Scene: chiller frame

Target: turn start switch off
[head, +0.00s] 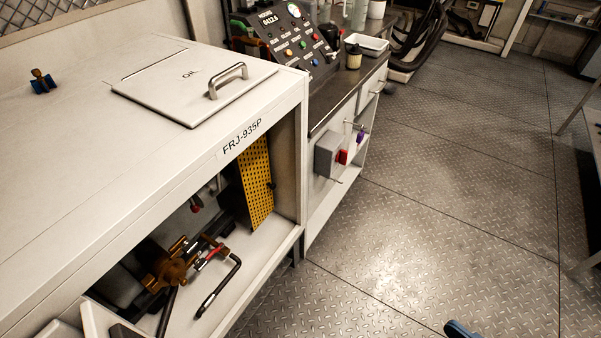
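No label reading "start" is legible, so I cannot tell which control is the start switch. A grey box (327,157) with a red switch or knob (342,157) on its right side is fixed to the front of the far cabinet. A small purple part (361,134) shows just beyond it. A sloped dark control panel (288,37) at the back carries a display, a round gauge and several coloured buttons; their labels are too small to read. The on or off position of these controls cannot be made out. My gripper is not in view.
A white tray (366,44) stands on the far counter. The metal floor (430,200) at right is mostly clear.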

